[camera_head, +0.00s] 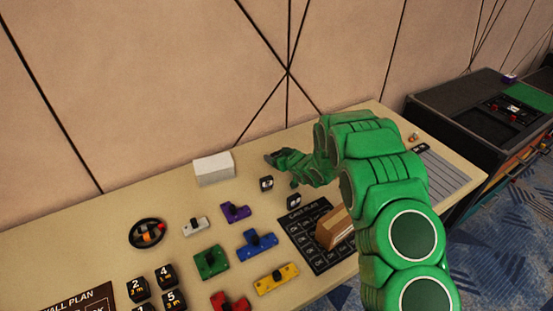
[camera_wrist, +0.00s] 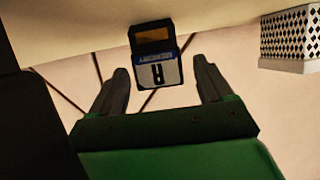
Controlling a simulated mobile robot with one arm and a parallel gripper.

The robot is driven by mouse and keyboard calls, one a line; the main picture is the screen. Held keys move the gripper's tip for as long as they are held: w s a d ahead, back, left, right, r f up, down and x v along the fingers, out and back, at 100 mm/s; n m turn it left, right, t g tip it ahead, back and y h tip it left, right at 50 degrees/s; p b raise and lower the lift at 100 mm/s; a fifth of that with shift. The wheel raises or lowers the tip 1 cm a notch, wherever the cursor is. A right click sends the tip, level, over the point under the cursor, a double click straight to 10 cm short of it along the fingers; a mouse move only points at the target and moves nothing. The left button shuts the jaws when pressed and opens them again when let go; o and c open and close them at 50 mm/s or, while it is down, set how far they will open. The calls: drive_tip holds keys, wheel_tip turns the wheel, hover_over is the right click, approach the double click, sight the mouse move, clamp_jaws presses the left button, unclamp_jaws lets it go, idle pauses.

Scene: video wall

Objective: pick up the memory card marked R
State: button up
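The memory card marked R (camera_wrist: 157,73) appears inverted in the wrist view, with a blue-and-white label, a black body and a brown part. It lies in line with the gap between my fingers, with visible space on both sides. My gripper (camera_wrist: 160,82) is open and empty. In the head view, my gripper (camera_head: 281,171) is low over the table, beside a small dark card-like piece (camera_head: 266,183) that seems to be the same card. Its letter is too small to read there. A similar dark piece (camera_head: 293,202) stands nearer, its marking unreadable.
A white box (camera_head: 213,170), patterned in the wrist view (camera_wrist: 288,42), stands behind to the left. Coloured blocks, including purple (camera_head: 235,212) and blue (camera_head: 257,245), lie in front. A dark grid mat (camera_head: 301,228) bears a brown block (camera_head: 333,228) close to my arm. The wall is behind.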

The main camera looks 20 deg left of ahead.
drive_tip(key=c, duration=0.9)
drive_tip(key=shift+r, duration=0.1)
drive_tip(key=shift+c, duration=0.2)
